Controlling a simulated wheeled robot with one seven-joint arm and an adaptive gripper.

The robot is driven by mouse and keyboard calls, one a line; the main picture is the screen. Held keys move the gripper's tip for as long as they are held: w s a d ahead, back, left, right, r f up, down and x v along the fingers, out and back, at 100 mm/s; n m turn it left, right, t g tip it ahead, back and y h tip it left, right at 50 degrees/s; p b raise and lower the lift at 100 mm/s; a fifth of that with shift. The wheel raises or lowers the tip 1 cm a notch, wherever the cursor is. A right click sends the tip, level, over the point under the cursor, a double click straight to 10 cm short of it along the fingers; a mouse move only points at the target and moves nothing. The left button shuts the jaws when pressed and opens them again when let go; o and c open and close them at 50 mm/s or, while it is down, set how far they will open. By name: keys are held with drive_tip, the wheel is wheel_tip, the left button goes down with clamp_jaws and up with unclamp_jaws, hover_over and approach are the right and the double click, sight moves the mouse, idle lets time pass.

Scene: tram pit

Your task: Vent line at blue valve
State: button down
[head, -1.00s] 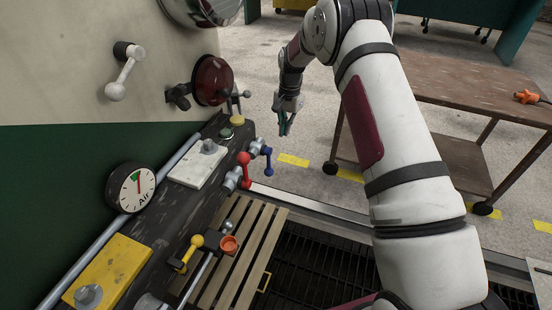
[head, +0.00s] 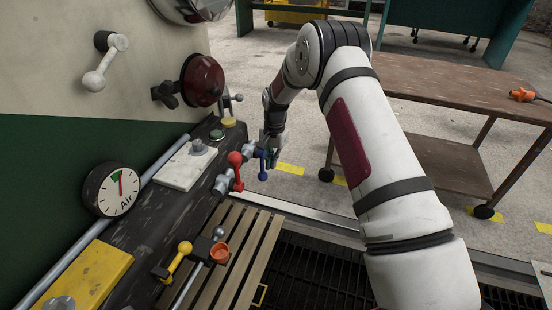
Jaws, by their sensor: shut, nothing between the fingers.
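The blue valve (head: 263,164) sits at the far right of the row of fittings on the dark beam, its blue lever hanging downward. My gripper (head: 271,154) is shut and empty, right beside the lever at its right and partly behind it. I cannot tell whether they touch. A red-handled valve (head: 236,170) sits just left of the blue one, and a yellow-handled valve (head: 178,262) is nearer. The round gauge marked Air (head: 112,190) is on the green wall, its needle pointing up near a green patch.
A lever (head: 103,65) and a dark red dome lamp (head: 203,80) are on the wall. Wooden slats (head: 235,260) lie below the beam, beside a dark grating (head: 315,275). A brown trolley (head: 440,85) carrying an orange object (head: 522,95) stands at the right.

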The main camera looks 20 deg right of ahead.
drive_tip(key=shift+s+a, duration=0.15)
drive_tip(key=shift+a, duration=0.1)
drive_tip(key=shift+s+a+f+g+y+p, duration=0.35)
drive_tip(key=shift+g+y+p, duration=0.2)
drive_tip(key=shift+p, duration=0.6)
drive_tip(key=shift+d, duration=0.1)
